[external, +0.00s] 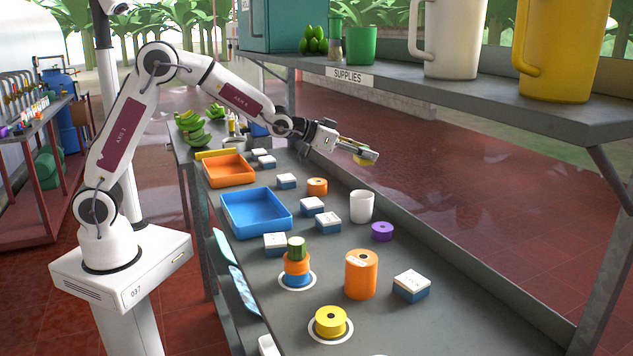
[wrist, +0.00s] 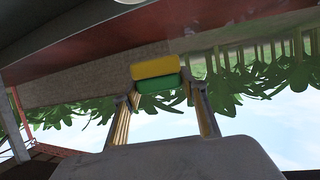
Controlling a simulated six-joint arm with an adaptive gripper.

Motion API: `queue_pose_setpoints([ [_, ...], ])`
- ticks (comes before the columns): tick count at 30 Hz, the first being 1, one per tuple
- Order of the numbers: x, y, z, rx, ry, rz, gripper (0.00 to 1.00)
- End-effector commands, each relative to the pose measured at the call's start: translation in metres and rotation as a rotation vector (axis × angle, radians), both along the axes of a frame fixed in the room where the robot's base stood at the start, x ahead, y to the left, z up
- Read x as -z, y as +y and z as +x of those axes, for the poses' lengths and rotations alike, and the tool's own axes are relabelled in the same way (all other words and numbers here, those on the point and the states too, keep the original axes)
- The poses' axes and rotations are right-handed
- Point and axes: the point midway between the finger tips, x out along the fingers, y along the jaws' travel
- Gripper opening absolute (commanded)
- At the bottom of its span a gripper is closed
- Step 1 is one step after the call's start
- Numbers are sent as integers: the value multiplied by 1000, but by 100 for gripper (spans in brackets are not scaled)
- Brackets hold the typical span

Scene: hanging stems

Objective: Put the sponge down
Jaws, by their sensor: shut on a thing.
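My gripper (external: 354,148) is stretched out over the far part of the grey table, well above its top and near its right edge. It is shut on the sponge (external: 364,160), which shows as a small yellow piece at the fingertips. In the wrist view the sponge (wrist: 155,77) is a yellow layer and a green layer, between the tips of the two fingers (wrist: 160,98). Nothing touches the sponge from below in the external view.
The table holds an orange tray (external: 205,176), a blue tray (external: 233,226), a white cup (external: 361,206), an orange canister (external: 361,280), a purple ring (external: 382,232) and several white-and-blue boxes. A shelf (external: 480,96) with jugs overhangs at the right.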

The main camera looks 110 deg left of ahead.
Motion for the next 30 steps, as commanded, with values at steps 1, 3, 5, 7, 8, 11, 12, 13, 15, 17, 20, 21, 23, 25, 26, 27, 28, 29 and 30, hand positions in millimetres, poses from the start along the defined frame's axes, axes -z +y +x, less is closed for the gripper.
queue_pose_setpoints([
  [1, 0, -4, 1, -2, -1, -1, 26],
  [3, 1, -9, 2, -5, -1, -1, 26],
  [5, 1, -13, 3, -9, 0, -1, 26],
  [7, 2, -18, 3, -13, -1, -1, 26],
  [8, 3, -21, 4, -15, -1, -1, 26],
  [11, 4, -29, 4, -21, -1, 0, 26],
  [12, 5, -32, 5, -25, -2, -1, 26],
  [13, 6, -34, 5, -26, -1, -1, 26],
  [15, 7, -41, 5, -31, 0, -2, 26],
  [17, 8, -46, 5, -36, -1, -1, 26],
  [20, 11, -57, 5, -44, 0, 0, 26],
  [21, 12, -61, 5, -49, 0, 0, 26],
  [23, 14, -69, 4, -55, -1, -1, 26],
  [25, 17, -78, 3, -63, 1, -1, 26],
  [26, 19, -83, 3, -65, 1, -1, 26],
  [27, 21, -89, 2, -71, 2, 0, 26],
  [28, 23, -94, 1, -74, 2, -1, 26],
  [29, 24, -100, 0, -79, 2, -1, 26],
  [30, 27, -108, -2, -85, 2, -1, 26],
])
